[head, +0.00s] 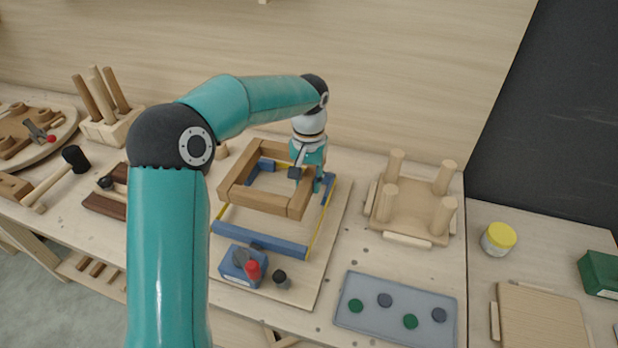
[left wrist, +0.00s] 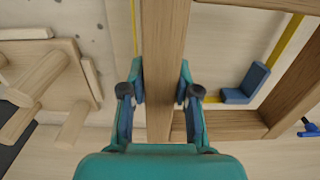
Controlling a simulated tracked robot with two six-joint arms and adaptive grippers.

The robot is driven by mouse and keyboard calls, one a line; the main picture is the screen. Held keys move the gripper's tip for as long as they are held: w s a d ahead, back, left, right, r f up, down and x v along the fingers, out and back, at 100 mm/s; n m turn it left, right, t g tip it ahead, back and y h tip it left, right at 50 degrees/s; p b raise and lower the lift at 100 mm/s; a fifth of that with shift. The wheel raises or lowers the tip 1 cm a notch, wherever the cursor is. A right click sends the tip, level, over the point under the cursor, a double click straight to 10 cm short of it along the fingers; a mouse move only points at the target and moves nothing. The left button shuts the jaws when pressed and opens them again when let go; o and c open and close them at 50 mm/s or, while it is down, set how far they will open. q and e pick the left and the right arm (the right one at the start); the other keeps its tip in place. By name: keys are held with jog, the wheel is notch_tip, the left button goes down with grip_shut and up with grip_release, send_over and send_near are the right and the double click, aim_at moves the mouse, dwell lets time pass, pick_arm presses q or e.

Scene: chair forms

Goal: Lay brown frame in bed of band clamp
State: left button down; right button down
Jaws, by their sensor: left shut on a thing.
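The brown frame (head: 252,199) is a square of wooden bars, seen at the middle of the head view. My left gripper (head: 307,180) is shut on its right bar. In the left wrist view the fingers (left wrist: 160,95) lie on both sides of that bar of the frame (left wrist: 166,50). The band clamp (head: 262,240) has blue bars and corners with a yellow band, on a wooden board. The frame is over the clamp's back part, offset from the front blue bar; it looks raised, but I cannot tell the gap. My right gripper is not in view.
A stool-like piece with upright legs (head: 412,212) stands right of the clamp. A blue box with a red knob (head: 240,265) sits at the clamp's front. A grey tray (head: 396,311) with round pads lies front right. A mallet (head: 58,178) and peg block (head: 107,125) are left.

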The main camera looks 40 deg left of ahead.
pick_arm(q)
jog(key=b, duration=0.4)
send_over(308, 216)
jog(key=shift+w+f, duration=0.1)
jog(key=shift+f, duration=2.7)
jog(key=shift+f+b, duration=1.65)
jog(key=shift+f, duration=0.45)
jog(key=c, duration=0.8)
grip_release()
jog(key=shift+o, duration=0.2)
notch_tip(308, 216, up, 10)
jog(key=p, duration=0.8)
jog(key=shift+f, duration=0.1)
